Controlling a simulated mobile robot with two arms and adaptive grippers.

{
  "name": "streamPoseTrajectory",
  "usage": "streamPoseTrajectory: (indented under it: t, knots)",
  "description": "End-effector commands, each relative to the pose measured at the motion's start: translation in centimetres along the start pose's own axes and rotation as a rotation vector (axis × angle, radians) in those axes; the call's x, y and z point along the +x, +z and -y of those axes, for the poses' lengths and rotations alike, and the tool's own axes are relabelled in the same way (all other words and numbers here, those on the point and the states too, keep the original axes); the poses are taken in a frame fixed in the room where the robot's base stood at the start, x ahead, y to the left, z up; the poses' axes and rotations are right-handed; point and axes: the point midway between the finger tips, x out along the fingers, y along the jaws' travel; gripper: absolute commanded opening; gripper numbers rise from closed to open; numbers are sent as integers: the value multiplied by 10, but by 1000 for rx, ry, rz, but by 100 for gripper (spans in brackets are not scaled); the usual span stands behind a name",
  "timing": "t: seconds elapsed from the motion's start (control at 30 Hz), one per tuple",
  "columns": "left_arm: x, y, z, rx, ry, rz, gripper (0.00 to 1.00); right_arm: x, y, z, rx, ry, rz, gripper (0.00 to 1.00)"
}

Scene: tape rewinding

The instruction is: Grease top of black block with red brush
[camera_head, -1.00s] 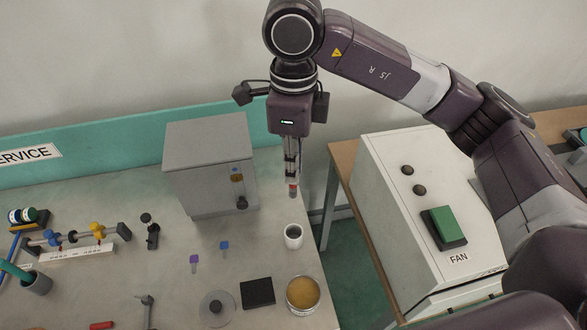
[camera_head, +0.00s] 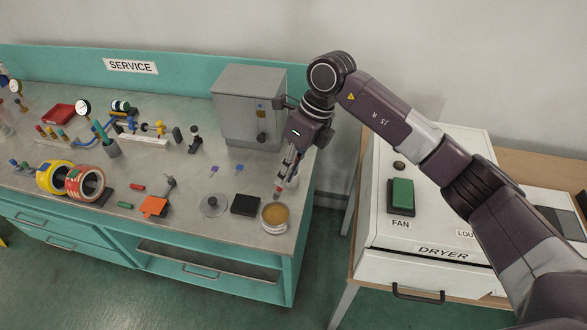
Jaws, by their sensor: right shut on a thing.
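The black block (camera_head: 245,205) lies flat on the bench near its front right part. An open round tin of yellow-brown grease (camera_head: 274,214) stands just right of it. My right gripper (camera_head: 284,175) points down behind the tin and is shut on the red brush (camera_head: 278,190). Only the brush's lower part shows; its tip appears just above the tin's back rim, and I cannot tell whether it touches the grease. My left gripper is not in view.
A round grey lid (camera_head: 213,206) lies left of the block. A white cup (camera_head: 293,180) is partly hidden behind my right gripper. A grey cabinet (camera_head: 248,105) stands behind. The white dryer (camera_head: 425,210) is to the right, past a gap.

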Motion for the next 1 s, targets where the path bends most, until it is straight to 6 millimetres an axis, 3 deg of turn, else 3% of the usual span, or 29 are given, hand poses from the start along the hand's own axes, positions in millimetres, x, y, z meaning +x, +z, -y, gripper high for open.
streamPoseTrajectory:
  t: [0.43, 0.73, 1.0]
  knots:
    - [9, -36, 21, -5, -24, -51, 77, 24, -3, 8, 13, 7, 6, 0]
    - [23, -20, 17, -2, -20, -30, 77, 53, -9, 15, 12, 7, 6, 0]
    - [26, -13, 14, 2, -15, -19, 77, 62, -11, 18, 11, 6, 6, 0]
